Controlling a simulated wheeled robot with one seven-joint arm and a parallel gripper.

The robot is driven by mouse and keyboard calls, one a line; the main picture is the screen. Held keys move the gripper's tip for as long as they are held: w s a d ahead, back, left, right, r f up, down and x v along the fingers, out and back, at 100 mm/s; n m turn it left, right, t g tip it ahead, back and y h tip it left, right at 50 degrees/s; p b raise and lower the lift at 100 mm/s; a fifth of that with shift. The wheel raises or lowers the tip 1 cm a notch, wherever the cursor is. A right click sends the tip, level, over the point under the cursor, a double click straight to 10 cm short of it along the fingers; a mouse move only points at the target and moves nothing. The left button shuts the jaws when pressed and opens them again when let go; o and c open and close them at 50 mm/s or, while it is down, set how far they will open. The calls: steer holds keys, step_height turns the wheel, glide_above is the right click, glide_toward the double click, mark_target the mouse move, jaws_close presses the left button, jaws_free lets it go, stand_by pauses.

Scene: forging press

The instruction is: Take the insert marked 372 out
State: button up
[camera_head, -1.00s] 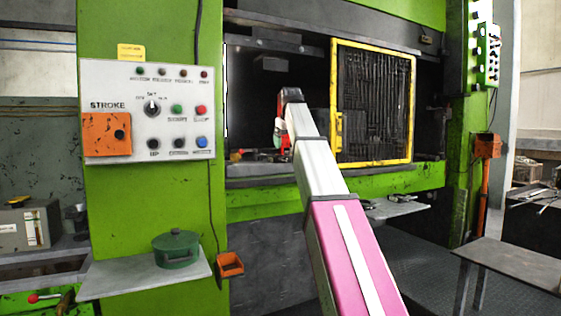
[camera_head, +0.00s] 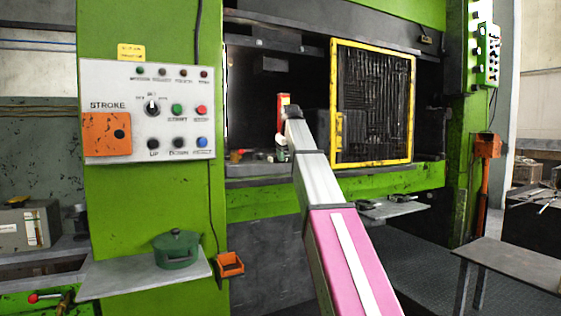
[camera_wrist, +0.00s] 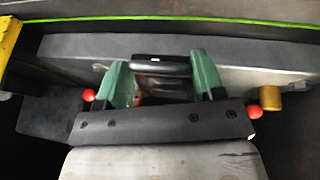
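In the wrist view my gripper (camera_wrist: 164,80) has two green fingers standing apart on a dark bolted bar. A dark horizontal bar (camera_wrist: 160,66) lies between the fingertips, with a brownish part below it. Whether the fingers press on it or only stand around it, I cannot tell. Behind lies a grey metal block (camera_wrist: 240,78). No marking 372 is legible, so I cannot say which part is that insert. In the head view my arm reaches into the press opening, and its wrist hides most of the gripper.
A yellow-framed mesh guard (camera_head: 372,103) stands just right of my wrist. A red ball (camera_wrist: 88,95) and a brass-coloured cylinder (camera_wrist: 271,97) flank the gripper. The control panel (camera_head: 150,110) is left of the opening. A green pot (camera_head: 176,249) stands on a shelf below it.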

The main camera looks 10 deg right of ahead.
jaws_close()
steer(key=shift+r, duration=0.1)
steer(key=shift+r, duration=0.1)
